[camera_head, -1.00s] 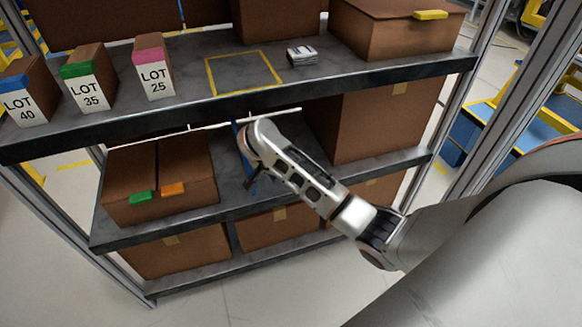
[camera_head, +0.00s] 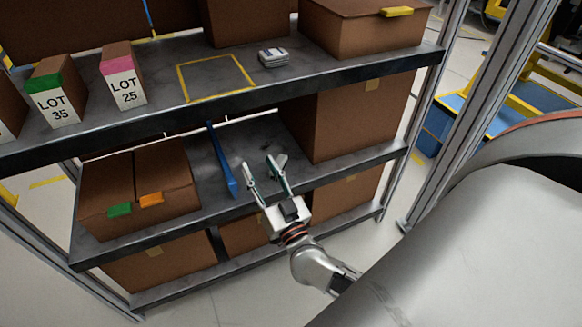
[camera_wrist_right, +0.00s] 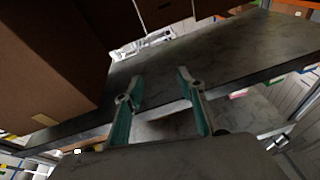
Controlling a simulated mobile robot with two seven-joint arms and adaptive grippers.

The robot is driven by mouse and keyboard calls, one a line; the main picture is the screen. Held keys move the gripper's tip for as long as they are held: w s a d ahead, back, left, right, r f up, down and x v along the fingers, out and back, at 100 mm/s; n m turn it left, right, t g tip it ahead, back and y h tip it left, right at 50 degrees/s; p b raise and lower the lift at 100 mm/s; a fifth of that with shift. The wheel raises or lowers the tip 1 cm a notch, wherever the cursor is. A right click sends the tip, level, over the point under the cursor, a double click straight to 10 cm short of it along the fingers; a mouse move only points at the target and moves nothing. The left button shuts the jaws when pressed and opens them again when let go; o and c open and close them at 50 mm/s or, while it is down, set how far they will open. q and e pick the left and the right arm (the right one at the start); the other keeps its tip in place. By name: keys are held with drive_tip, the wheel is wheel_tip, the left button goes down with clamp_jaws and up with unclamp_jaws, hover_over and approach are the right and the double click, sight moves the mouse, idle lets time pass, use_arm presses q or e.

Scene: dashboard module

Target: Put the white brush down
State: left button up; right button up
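I cannot pick out a white brush in either view. My right gripper (camera_head: 264,170) is open and empty at the front edge of the middle shelf (camera_head: 205,165), to the right of an upright blue bar (camera_head: 222,160). In the right wrist view, its two green-padded fingers (camera_wrist_right: 160,92) stand apart with nothing between them, in front of the grey shelf edge. A small white-and-grey object (camera_head: 272,58) lies on the top shelf, right of a yellow taped square (camera_head: 216,78); what it is I cannot tell. My left gripper is not in view.
A brown box with green and orange tabs (camera_head: 140,180) sits left of the blue bar. A large brown box (camera_head: 345,115) stands to the right. The top shelf (camera_head: 160,110) overhangs the middle one. The taped square is empty; boxes marked LOT 35 and LOT 25 stand left of it.

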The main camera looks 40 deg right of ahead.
drive_tip(key=s+a+f+n+g+y, duration=0.2)
drive_tip(key=s+a+f+n+y, duration=0.4)
drive_tip(key=a+f, duration=0.15)
drive_tip(key=s+f+n+g, duration=0.2)
drive_tip(key=s+f+g, duration=0.6)
drive_tip(key=s+f, duration=0.6)
drive_tip(key=shift+s+d+f, duration=0.25)
drive_tip(key=shift+s+d, duration=0.05)
drive_tip(key=shift+s, duration=0.3)
